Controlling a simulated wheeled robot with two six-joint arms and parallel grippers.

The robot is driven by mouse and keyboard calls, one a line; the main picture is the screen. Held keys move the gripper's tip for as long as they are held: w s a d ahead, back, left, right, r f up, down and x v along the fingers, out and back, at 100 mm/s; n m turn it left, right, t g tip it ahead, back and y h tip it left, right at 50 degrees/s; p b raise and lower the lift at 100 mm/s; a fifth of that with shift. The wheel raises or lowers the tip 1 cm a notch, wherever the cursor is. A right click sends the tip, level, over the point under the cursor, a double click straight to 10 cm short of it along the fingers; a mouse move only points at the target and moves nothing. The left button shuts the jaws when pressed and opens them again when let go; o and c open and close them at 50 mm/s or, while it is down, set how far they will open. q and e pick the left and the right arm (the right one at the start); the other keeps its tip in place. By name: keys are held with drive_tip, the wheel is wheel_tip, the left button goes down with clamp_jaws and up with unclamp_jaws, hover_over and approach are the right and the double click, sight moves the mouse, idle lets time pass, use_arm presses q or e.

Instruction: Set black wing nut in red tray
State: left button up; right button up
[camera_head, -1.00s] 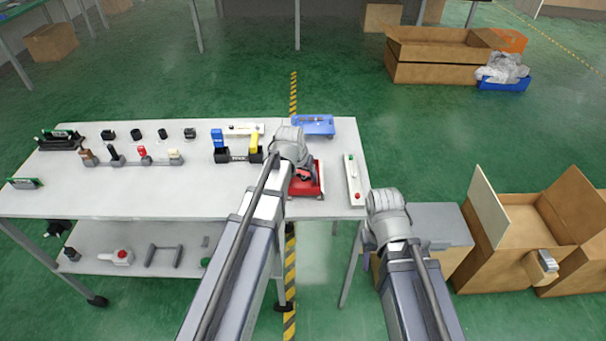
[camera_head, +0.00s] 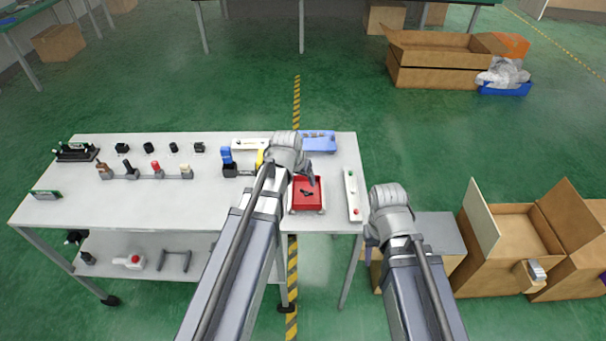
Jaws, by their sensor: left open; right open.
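The red tray (camera_head: 316,205) sits on the white table near its front right part. A small dark object, which looks like the black wing nut (camera_head: 306,193), lies inside the tray. My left gripper (camera_head: 311,179) is open, just above the tray's back edge, and is partly hidden by my own wrist. It appears apart from the dark object. My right gripper (camera_head: 371,243) is off the table's right edge, mostly hidden by its wrist; it is open and no object shows in it.
A white panel (camera_head: 352,195) with a red and a green button lies right of the tray. A blue tray (camera_head: 319,141) is behind. Lever fixtures (camera_head: 146,173) stand to the left. Open cardboard boxes (camera_head: 515,235) are at the right on the floor.

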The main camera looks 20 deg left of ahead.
use_arm(q)
drive_tip(key=s+d+m+g+y, duration=0.1)
drive_tip(key=s+d+g, duration=0.1)
drive_tip(key=s+d, duration=0.5)
drive_tip(key=s+d+m+g, duration=0.1)
drive_tip(key=s+d, duration=0.5)
drive_tip(key=s, duration=0.6)
drive_tip(key=shift+s+d+f+m+g+y, duration=0.2)
drive_tip(key=shift+d+m+g+y, duration=0.15)
drive_tip(key=shift+g, duration=0.55)
drive_tip(key=shift+w, duration=0.1)
